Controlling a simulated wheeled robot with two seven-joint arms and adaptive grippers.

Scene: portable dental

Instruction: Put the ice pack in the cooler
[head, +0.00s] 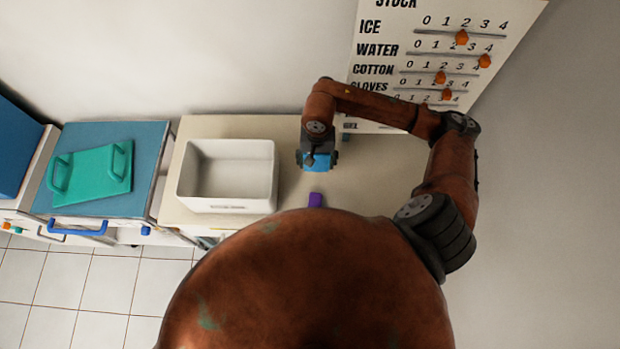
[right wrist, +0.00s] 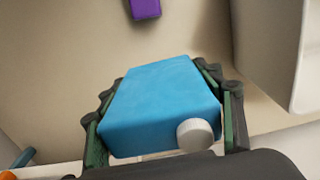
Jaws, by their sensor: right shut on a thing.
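The ice pack, a light blue block with a white cap (right wrist: 160,103), is between the two fingers of my right gripper (right wrist: 165,118), which is shut on it. In the head view the ice pack (head: 322,162) shows under my right gripper (head: 312,160), over the counter to the right of the white bin. Whether it touches the counter is hard to tell. At the left stands a blue-topped unit (head: 142,150), which may be the cooler. A teal panel with two handles (head: 92,172) lies on its top. My left gripper is not in view.
An open, empty white bin (head: 228,204) stands on the beige counter (head: 290,122) between my right gripper and the blue-topped unit. A small purple block (head: 315,200) lies in front of the gripper. A stock board (head: 400,50) with orange sliders is at the back wall.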

